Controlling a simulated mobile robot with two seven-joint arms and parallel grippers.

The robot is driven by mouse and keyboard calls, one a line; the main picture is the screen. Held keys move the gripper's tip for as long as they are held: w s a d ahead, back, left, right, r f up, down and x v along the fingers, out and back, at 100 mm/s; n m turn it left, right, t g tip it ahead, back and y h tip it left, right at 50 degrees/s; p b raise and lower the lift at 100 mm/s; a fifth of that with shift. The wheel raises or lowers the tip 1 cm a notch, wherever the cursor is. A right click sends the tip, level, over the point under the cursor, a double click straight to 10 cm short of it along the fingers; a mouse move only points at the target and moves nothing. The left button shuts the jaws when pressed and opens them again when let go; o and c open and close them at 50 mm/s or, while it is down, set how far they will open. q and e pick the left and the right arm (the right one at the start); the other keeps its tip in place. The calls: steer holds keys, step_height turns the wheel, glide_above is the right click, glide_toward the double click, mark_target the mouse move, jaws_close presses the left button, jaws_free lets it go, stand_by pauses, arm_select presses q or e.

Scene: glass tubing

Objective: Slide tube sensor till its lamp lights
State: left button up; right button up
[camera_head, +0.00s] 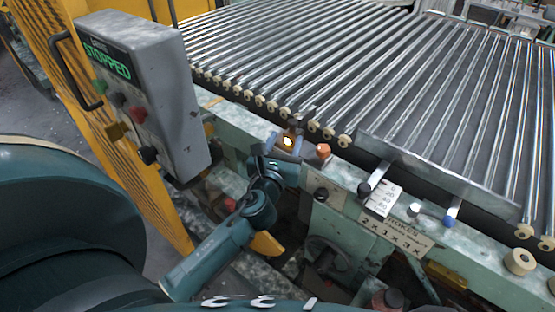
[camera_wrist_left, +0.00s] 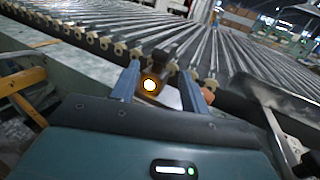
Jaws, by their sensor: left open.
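The tube sensor (camera_head: 289,140) is a small dark brown block on the green rail at the edge of the roller bed. Its round lamp glows bright yellow-white. It also shows in the left wrist view (camera_wrist_left: 151,86), with the lamp lit. My left gripper (camera_head: 282,150) is at the sensor. In the left wrist view its two fingers (camera_wrist_left: 161,73) stand apart, one on each side of the sensor. Whether either finger touches it, I cannot tell. The sensor's lower part is hidden behind the gripper. My right gripper is not in view.
A grey control box (camera_head: 150,85) reading STOPPED stands at the left, beside a yellow guard (camera_head: 95,110). An orange knob (camera_head: 323,151), a black-knobbed lever (camera_head: 364,189) with a scale plate (camera_head: 382,199) and a blue knob (camera_head: 449,221) lie along the rail. Rollers (camera_head: 330,60) fill the back.

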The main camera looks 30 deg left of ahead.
arm_select(q)
steer(key=v, duration=0.7)
steer(key=shift+b, duration=0.45)
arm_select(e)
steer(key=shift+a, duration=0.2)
arm_select(q)
steer(key=shift+w, duration=0.1)
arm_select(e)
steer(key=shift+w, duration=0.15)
